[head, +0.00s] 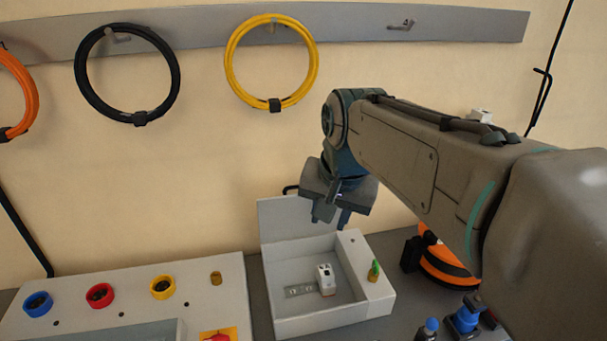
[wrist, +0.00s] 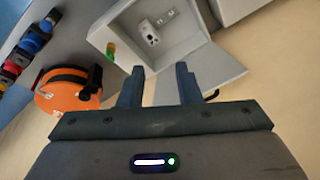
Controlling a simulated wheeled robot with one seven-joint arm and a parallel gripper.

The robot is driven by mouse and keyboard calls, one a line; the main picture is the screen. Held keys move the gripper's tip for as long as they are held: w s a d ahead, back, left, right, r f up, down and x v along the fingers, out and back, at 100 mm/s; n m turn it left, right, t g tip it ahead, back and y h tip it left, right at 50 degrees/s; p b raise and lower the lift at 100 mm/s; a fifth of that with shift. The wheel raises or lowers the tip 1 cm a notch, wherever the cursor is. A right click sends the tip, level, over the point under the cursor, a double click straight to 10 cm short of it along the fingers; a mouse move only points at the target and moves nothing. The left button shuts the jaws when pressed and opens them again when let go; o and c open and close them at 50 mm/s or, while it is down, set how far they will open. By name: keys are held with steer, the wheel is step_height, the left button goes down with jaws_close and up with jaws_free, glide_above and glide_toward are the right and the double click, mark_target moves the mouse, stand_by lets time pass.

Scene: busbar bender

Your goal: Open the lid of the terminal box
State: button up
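The terminal box (head: 340,318) is a light grey open box on the worktop, at the lower middle of the head view. Its lid (head: 284,220) stands raised at the back, near upright; the lid also shows in the wrist view (wrist: 220,75). Inside are a white module and a small metal rail. My gripper (head: 330,217) is above the back of the box, beside the lid, with its fingers pointing down. In the wrist view its two fingers (wrist: 158,88) are apart with nothing between them. Whether a finger touches the lid cannot be told.
A grey panel with blue, red and yellow ringed sockets (head: 100,296) stands left of the box. An orange and black reel (head: 447,262) sits right of it. A green-tipped part (head: 374,271) is on the box's right ledge. Coiled cables (head: 270,62) hang on the wall.

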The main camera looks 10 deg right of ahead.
steer(key=w+d+r+m+g+b, duration=0.1)
steer(key=w+r+m, duration=0.3)
steer(key=w+m, duration=0.3)
steer(key=w+r+m+b, duration=0.2)
steer(key=w+r+m, duration=0.25)
steer(key=w, duration=0.45)
steer(key=shift+m, duration=0.45)
steer(key=x, duration=1.3)
steer(key=shift+w+d+f, duration=0.2)
steer(key=shift+d+f, duration=0.05)
steer(key=shift+f, duration=0.05)
jaws_close()
